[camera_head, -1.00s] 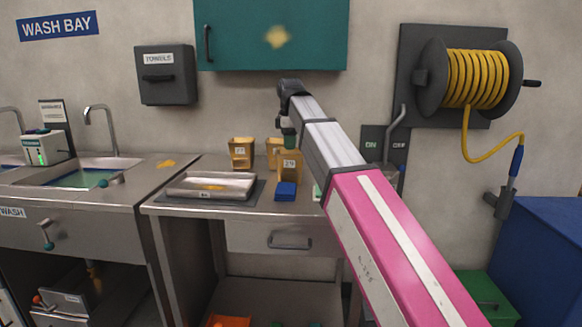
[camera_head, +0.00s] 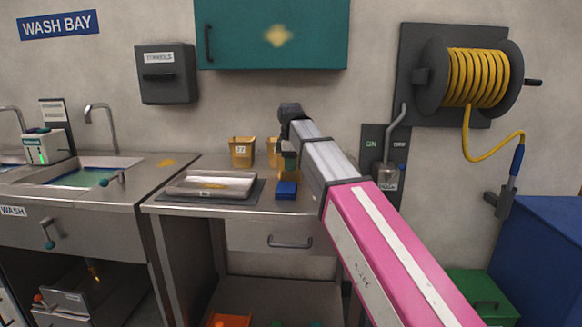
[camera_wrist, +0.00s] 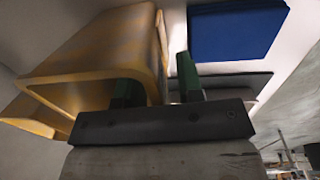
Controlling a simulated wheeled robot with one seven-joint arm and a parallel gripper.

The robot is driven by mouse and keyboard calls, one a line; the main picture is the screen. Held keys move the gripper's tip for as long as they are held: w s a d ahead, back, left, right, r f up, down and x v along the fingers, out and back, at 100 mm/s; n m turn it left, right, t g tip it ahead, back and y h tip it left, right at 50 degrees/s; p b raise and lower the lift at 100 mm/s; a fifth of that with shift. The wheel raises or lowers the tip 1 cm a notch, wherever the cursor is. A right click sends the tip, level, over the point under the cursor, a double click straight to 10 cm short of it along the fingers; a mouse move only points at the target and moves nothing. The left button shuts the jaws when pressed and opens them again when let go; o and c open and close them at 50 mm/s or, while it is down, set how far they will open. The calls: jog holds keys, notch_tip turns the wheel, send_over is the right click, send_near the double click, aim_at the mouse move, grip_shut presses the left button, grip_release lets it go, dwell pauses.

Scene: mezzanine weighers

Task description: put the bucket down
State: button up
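A tan-yellow bucket (camera_wrist: 95,50) fills the left of the wrist view, its open rim facing the camera. My gripper (camera_wrist: 158,85) has two dark green fingers spread apart there, one over the bucket's mouth and one outside its right wall. That wall passes between them with a visible gap on the outer side. In the head view my gripper (camera_head: 288,150) points down over the counter and largely hides this bucket. Two similar buckets stand behind: one labelled 27 (camera_head: 242,152), and one partly hidden (camera_head: 272,148).
A blue block (camera_head: 286,189) lies just in front of my gripper. A shallow metal tray (camera_head: 211,185) on a dark mat is left of it. The steel counter (camera_head: 180,212) has a drawer below. A teal cabinet (camera_head: 320,35) hangs above.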

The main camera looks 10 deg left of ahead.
grip_shut()
jog(key=shift+r, duration=0.15)
